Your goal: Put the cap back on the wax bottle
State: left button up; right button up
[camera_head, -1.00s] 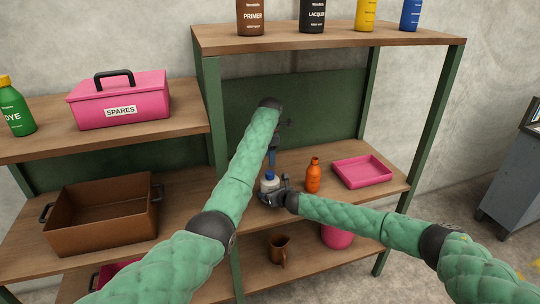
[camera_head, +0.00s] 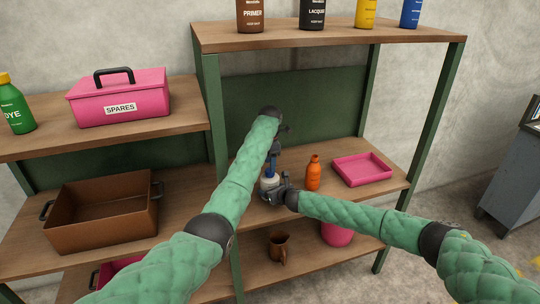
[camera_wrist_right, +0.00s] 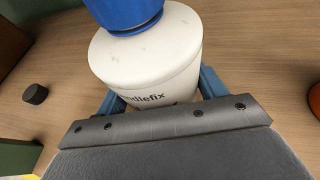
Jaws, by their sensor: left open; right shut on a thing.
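A white bottle (camera_wrist_right: 150,58) with a label ending in "ndlefix" stands on the middle shelf; it also shows in the head view (camera_head: 268,184). A blue cap (camera_wrist_right: 122,12) is at its top; I cannot tell whether it is fully seated. My right gripper (camera_head: 277,193) is shut on the bottle's body, one finger on each side in the wrist view. My left gripper (camera_head: 271,166) is open and points down at the blue cap from above. Its fingertips are too small to tell whether they touch the cap.
A small dark cylinder (camera_wrist_right: 36,94) lies on the shelf beside the bottle. An orange bottle (camera_head: 313,173) and a pink tray (camera_head: 362,170) stand to the right. A brown box (camera_head: 103,214) is on the left shelf. A brown mug (camera_head: 278,246) sits below.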

aim_at(270, 186)
pick_arm(q)
jog(key=shift+f, duration=1.85)
jog(key=c, duration=1.1)
grip_shut()
jog(key=m, duration=1.1)
jog(key=shift+m, duration=0.4)
jog(key=m, duration=0.5)
jog(key=shift+a+m, duration=0.1)
jog(key=shift+m, duration=0.3)
jog(key=m, duration=0.5)
